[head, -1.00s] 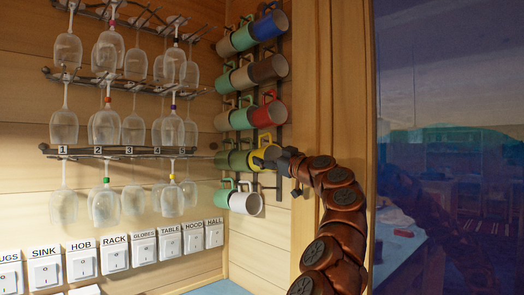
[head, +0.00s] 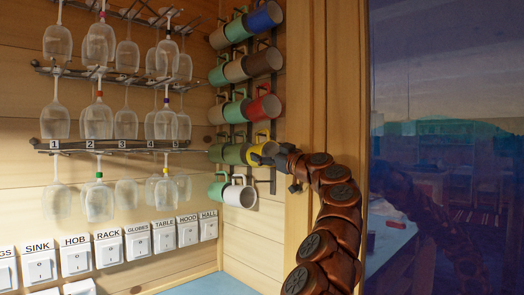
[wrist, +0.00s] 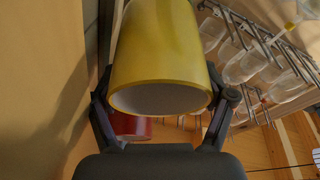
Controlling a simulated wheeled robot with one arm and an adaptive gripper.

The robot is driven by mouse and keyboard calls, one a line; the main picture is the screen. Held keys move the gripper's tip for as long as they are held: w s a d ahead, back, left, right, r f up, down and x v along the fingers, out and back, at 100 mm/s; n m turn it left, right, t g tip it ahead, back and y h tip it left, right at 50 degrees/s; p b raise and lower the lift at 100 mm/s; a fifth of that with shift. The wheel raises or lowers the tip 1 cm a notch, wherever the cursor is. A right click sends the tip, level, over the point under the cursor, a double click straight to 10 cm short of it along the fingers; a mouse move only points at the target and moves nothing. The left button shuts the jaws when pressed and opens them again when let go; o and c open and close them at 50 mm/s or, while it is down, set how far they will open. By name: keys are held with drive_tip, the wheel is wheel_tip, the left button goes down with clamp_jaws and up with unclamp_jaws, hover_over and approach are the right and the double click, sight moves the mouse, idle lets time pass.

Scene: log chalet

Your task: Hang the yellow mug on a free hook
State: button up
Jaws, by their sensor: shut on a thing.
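The yellow mug (head: 258,150) is at the right end of the fourth row of the wall mug rack (head: 273,182), beside an olive-green mug and below the red mug (head: 264,107). My gripper (head: 268,157) is shut on the yellow mug, reaching in from the right. In the wrist view the yellow mug (wrist: 160,55) fills the space between the two fingers (wrist: 163,118), with its pale open mouth towards the camera. Its handle is not clear, and I cannot tell whether it touches a hook. Part of the red mug (wrist: 130,127) shows behind it.
The rack holds several other mugs, with a white mug (head: 239,193) just below. Wine glasses (head: 97,202) hang on numbered rails to the left. Labelled switches (head: 137,243) line the wall below. A wooden post (head: 318,75) and a window (head: 445,70) stand at the right.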

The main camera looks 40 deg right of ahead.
idle(0.3)
drive_tip(key=o, duration=1.3)
drive_tip(key=shift+c, duration=0.2)
drive_tip(key=b+v, duration=0.6)
drive_tip(key=v, duration=0.1)
idle(3.9)
drive_tip(key=shift+p+x, duration=1.05)
drive_tip(key=shift+x, duration=0.3)
